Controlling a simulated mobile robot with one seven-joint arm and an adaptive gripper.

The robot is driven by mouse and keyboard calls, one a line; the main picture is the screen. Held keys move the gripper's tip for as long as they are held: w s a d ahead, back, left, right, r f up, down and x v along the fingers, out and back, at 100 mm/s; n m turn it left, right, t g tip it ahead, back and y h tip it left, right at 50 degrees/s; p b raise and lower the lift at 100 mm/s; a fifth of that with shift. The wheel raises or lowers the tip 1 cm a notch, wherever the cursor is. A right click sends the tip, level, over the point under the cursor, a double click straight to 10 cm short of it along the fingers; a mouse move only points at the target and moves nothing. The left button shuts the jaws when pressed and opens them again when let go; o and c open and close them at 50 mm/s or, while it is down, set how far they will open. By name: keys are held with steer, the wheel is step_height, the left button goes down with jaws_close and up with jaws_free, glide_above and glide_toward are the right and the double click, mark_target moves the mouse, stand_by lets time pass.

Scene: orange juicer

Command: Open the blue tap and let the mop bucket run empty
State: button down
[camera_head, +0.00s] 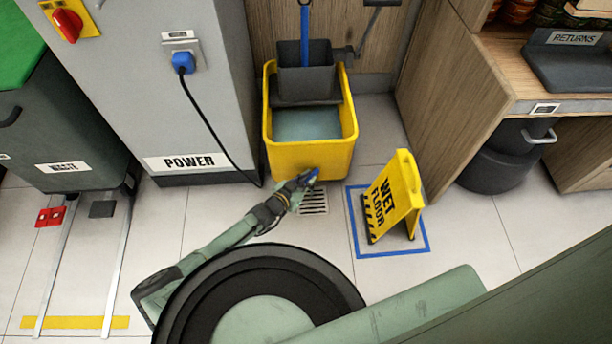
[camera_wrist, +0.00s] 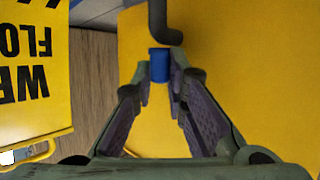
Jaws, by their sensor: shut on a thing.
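The yellow mop bucket (camera_head: 308,157) stands against the wooden panel with grey-blue water (camera_head: 306,124) in it. My gripper (camera_head: 300,186) is low at the bucket's front. The blue tap (camera_head: 312,175) shows at its fingertips. In the wrist view, my gripper (camera_wrist: 161,82) has its fingertips on either side of the blue tap handle (camera_wrist: 159,64), shut on it. A dark bent pipe (camera_wrist: 166,24) shows just beyond the handle, against the yellow bucket wall (camera_wrist: 240,60). No stream of water is visible.
A floor drain (camera_head: 314,202) lies below the bucket's front. The yellow wet floor sign (camera_head: 393,197) stands right of it, inside a blue floor outline (camera_head: 392,254). The power cabinet (camera_head: 165,110) is on the left, its black cable (camera_head: 215,128) hanging beside the bucket.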

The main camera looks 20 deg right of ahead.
steer(key=shift+s+n+t+y, duration=0.1)
steer(key=shift+n+t+y, duration=0.2)
steer(key=shift+n, duration=0.1)
steer(key=c, duration=1.9)
jaws_free()
steer(key=shift+s+a+r, duration=0.2)
steer(key=shift+a, duration=0.2)
steer(key=v, duration=1.1)
steer(key=shift+s, duration=0.1)
